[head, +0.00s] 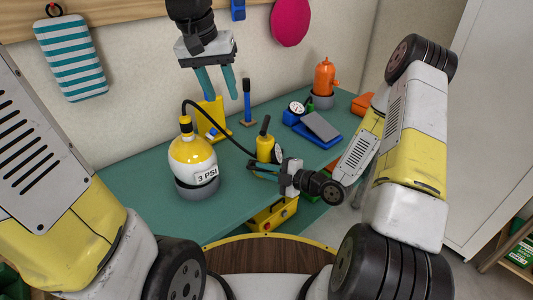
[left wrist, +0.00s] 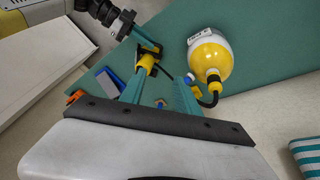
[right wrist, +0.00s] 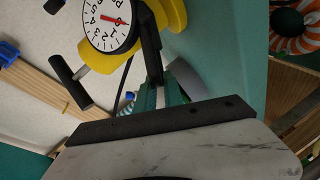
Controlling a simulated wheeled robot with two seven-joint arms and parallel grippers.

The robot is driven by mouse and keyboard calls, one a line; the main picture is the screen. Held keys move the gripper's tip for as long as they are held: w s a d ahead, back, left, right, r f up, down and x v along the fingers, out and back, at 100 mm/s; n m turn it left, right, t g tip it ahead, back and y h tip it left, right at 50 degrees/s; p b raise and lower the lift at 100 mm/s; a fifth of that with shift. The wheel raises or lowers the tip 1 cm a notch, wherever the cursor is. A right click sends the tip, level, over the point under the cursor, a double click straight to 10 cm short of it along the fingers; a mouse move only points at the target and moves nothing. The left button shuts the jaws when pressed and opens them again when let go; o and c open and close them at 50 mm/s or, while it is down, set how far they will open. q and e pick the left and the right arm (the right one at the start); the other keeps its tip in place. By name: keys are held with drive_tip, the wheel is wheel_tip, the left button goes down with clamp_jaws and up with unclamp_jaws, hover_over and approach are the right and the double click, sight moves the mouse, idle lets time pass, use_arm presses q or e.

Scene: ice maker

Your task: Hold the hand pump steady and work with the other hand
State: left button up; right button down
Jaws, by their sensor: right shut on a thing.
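The yellow hand pump (head: 264,146) stands upright on the teal table, with a gauge (right wrist: 108,24) on its side. A black hose links it to the round tank (head: 193,160), yellow above and white below, labelled 3 PSI. My right gripper (head: 262,169) is shut low on the pump; in the right wrist view its fingers (right wrist: 162,97) meet at a dark part below the yellow body. My left gripper (head: 217,84) is open and empty, pointing down above the table's back, left of and higher than the pump. The left wrist view shows the pump (left wrist: 147,61) beyond its spread fingers (left wrist: 160,97).
A yellow stand (head: 213,119) and a blue-handled tool (head: 247,93) are at the back below my left gripper. The table's front left (head: 135,185) is clear.

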use_arm(q)
drive_tip(key=w+d+f+g, duration=0.2)
drive_tip(key=w+d+f, duration=0.15)
drive_tip(key=w, duration=0.35)
drive_tip(key=g+y, duration=0.1)
drive_tip(key=y, duration=0.1)
approach(264, 126)
drive_tip(key=shift+s+a+f+m, duration=0.2)
drive_tip(key=shift+s+a+m, duration=0.05)
drive_tip(key=shift+a+m, duration=0.05)
drive_tip(key=shift+w+d+f, duration=0.2)
drive_tip(key=shift+f, duration=4.6)
clamp_jaws()
